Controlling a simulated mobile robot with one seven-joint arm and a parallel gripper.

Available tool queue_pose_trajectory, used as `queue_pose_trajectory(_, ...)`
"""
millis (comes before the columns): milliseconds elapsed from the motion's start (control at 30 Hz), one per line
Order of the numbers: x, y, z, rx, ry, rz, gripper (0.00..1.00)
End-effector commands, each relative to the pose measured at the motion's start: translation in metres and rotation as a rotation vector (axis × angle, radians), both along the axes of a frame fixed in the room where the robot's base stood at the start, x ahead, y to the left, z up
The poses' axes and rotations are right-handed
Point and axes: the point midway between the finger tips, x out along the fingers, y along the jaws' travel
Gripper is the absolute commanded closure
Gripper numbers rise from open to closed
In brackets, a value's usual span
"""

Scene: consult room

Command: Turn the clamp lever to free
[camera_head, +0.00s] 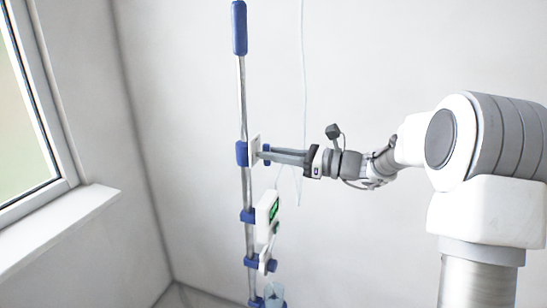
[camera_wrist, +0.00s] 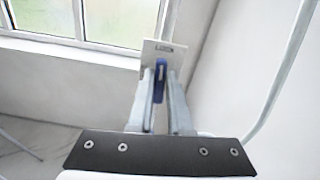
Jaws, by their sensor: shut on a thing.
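The blue clamp lever (camera_wrist: 159,80) stands upright between the fingers of my gripper (camera_wrist: 160,92) in the wrist view. The fingers are shut on it. A white plate (camera_wrist: 150,52) with a small dark label sits behind the lever. In the head view, my gripper (camera_head: 264,155) reaches left to the white plate (camera_head: 254,148) on the pole (camera_head: 242,100). A blue clamp body (camera_head: 242,153) wraps the pole there. The lever itself is hidden by the fingers in the head view.
Below on the pole hang a white device with a green screen (camera_head: 267,212), further blue clamps (camera_head: 249,216) and a clear container (camera_head: 274,292). A thin tube (camera_head: 303,70) hangs behind my gripper. A window (camera_head: 25,110) with a sill (camera_head: 60,222) is at left.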

Motion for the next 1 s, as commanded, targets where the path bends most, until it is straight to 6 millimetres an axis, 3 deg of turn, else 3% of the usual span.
queue_pose_trajectory(1000, -0.0056, 0.0020, -0.0109, -0.355, -0.867, -0.001, 1.00)
